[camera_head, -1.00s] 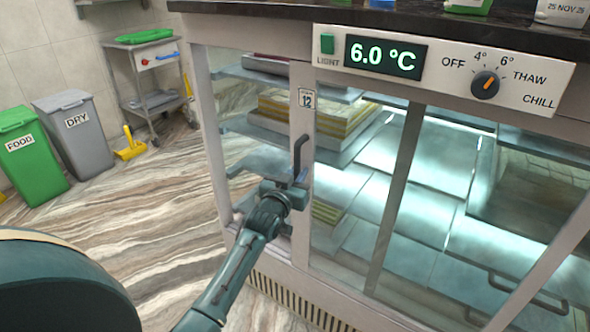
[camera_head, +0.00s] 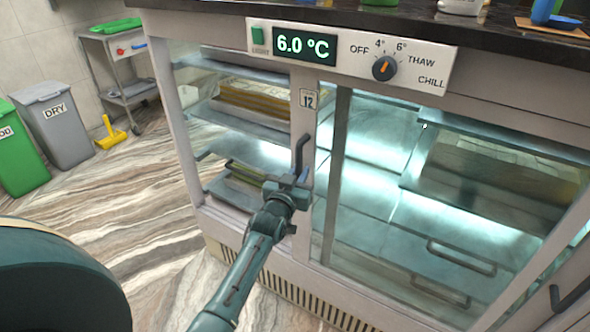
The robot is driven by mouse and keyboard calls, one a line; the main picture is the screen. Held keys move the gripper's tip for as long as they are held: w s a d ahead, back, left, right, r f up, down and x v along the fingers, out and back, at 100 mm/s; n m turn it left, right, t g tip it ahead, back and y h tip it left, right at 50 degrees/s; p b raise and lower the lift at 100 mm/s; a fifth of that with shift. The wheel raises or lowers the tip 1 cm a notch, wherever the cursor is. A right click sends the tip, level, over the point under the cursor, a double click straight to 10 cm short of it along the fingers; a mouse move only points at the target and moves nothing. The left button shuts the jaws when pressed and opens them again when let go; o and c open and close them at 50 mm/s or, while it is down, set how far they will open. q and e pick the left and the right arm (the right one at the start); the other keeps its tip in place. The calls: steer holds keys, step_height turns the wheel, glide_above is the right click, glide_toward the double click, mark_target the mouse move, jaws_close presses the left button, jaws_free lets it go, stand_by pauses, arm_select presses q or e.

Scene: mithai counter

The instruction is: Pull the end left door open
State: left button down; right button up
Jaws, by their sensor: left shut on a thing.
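The end left door (camera_head: 309,122) of the glass-fronted cold counter has a pale frame and a "12" label. Its black upright handle (camera_head: 299,155) stands on the frame. My left gripper (camera_head: 297,183) is shut on the handle near its lower part; the fingers partly hide that part. Behind the glass are shelves with trays of yellow sweets (camera_head: 255,101). I cannot tell from this view whether the door stands slightly ajar. My right gripper is not in view.
A control panel (camera_head: 340,58) reads 6.0 °C above the doors. A grey DRY bin (camera_head: 55,122), a green bin (camera_head: 18,150), a yellow dustpan (camera_head: 111,138) and a trolley (camera_head: 125,75) stand at the left. The marbled floor between is clear.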

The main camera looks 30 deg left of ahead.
arm_select(q)
steer(key=shift+d, duration=0.75)
steer(key=c, duration=1.5)
jaws_free()
steer(key=shift+o, duration=0.2)
steer(key=s+d+p, duration=0.1)
steer(key=s, duration=1.2)
steer(key=shift+d, duration=0.2)
